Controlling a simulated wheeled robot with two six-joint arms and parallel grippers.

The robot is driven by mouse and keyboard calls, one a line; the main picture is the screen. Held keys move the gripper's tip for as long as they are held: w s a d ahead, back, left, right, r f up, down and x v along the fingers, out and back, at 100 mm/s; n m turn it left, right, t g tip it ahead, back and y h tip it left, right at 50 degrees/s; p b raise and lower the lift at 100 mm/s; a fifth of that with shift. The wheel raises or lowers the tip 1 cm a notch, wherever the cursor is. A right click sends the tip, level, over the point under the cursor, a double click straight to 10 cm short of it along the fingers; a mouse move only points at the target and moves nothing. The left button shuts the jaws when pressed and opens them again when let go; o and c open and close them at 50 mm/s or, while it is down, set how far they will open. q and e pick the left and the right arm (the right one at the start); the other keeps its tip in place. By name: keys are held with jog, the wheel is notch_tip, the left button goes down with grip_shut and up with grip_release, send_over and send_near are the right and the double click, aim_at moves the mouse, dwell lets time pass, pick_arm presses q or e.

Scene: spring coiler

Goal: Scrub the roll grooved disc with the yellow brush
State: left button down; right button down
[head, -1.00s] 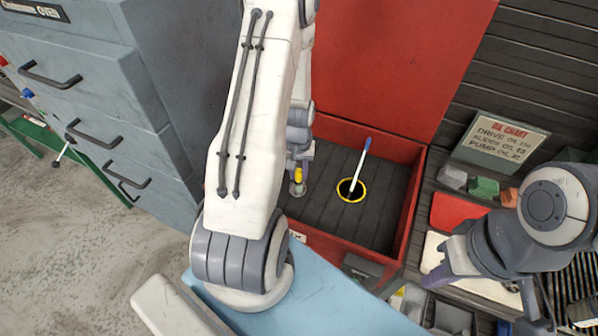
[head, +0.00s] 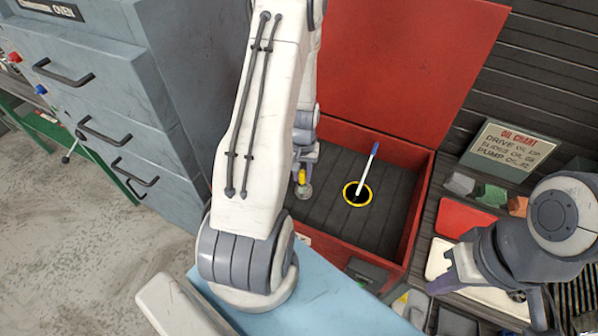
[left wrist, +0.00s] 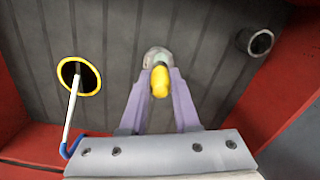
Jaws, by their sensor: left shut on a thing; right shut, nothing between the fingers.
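My left gripper (left wrist: 158,100) reaches down into the red box and is shut on the yellow brush (left wrist: 160,82). The brush also shows as a small yellow piece in the head view (head: 301,176). A small grey round piece (left wrist: 157,57) lies at the brush's far end, and shows below it in the head view (head: 304,191). I cannot tell whether it is the roll grooved disc or the brush head, nor whether brush and disc touch. My right gripper is at the lower right of the head view, shut and empty; its fingertips are hard to make out.
The red box (head: 420,205) has a dark slatted floor and a raised lid (head: 410,60). A white stick with a blue end (head: 367,170) stands in a yellow-ringed hole (head: 349,187). A grey ring-shaped piece (left wrist: 261,42) is at the wrist view's right. Grey-blue cabinets (head: 110,90) stand left.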

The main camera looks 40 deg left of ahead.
pick_arm(q)
jog(key=shift+w+d+r, duration=0.1)
jog(key=shift+w+d, duration=0.1)
jog(key=shift+d, duration=0.55)
jog(key=shift+s+a, duration=0.2)
jog(key=shift+a, duration=0.6)
jog(key=shift+s+a, duration=0.2)
jog(key=shift+a, duration=0.6)
jog(key=shift+w+d+f, duration=0.15)
jog(key=shift+d+f, duration=0.05)
jog(key=shift+d, duration=0.65)
jog(key=shift+w+d, duration=0.15)
jog(key=shift+d, duration=0.65)
jog(key=shift+a+r, duration=0.1)
jog(key=shift+a, duration=0.7)
jog(key=shift+s+a, duration=0.3)
jog(key=shift+a, duration=0.5)
jog(key=shift+w+d+p, duration=0.2)
jog(key=shift+d+p, duration=0.15)
jog(key=shift+d, duration=0.4)
jog(key=shift+w+d, duration=0.15)
jog(key=shift+d, duration=0.65)
jog(key=shift+s+a, duration=0.2)
jog(key=shift+a, duration=0.6)
jog(key=shift+s+a, duration=0.15)
jog(key=shift+a, duration=0.65)
jog(key=shift+r, duration=0.1)
